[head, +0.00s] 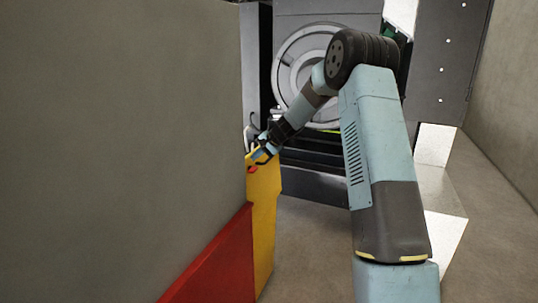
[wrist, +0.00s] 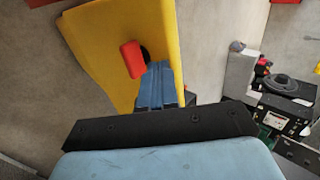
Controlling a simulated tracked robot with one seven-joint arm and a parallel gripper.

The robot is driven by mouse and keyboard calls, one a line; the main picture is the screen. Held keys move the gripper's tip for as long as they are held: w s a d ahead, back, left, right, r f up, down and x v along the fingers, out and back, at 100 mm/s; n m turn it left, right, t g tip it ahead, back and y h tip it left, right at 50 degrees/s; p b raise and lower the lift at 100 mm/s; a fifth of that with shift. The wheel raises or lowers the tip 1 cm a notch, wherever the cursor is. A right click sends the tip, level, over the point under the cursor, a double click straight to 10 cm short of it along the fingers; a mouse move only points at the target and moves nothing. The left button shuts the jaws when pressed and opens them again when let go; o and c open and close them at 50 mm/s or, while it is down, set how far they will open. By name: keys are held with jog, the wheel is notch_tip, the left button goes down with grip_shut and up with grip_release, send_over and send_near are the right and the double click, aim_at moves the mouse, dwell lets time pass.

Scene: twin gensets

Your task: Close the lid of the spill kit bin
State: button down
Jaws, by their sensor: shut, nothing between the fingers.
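A yellow panel (head: 263,215), which looks like part of the spill kit bin, stands at the edge of the grey wall in the head view. A red piece (head: 222,268) adjoins it at lower left; I cannot tell which part is the lid. My gripper (head: 260,156) is at the panel's upper end, beside a small red handle (head: 252,169). In the wrist view the yellow panel (wrist: 100,45) is tilted, and the red handle (wrist: 132,60) is just left of my shut, empty fingers (wrist: 157,75). I cannot tell whether they touch the panel.
A grey wall (head: 120,120) fills the left and hides much of the bin. A genset with a round grey housing (head: 305,65) stands behind my arm. A dark cabinet (head: 448,60) and white block (head: 445,240) are at right. Concrete floor (head: 308,250) is clear in the middle.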

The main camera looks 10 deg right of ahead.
jog(key=shift+w+a, duration=0.35)
jog(key=shift+a, duration=0.1)
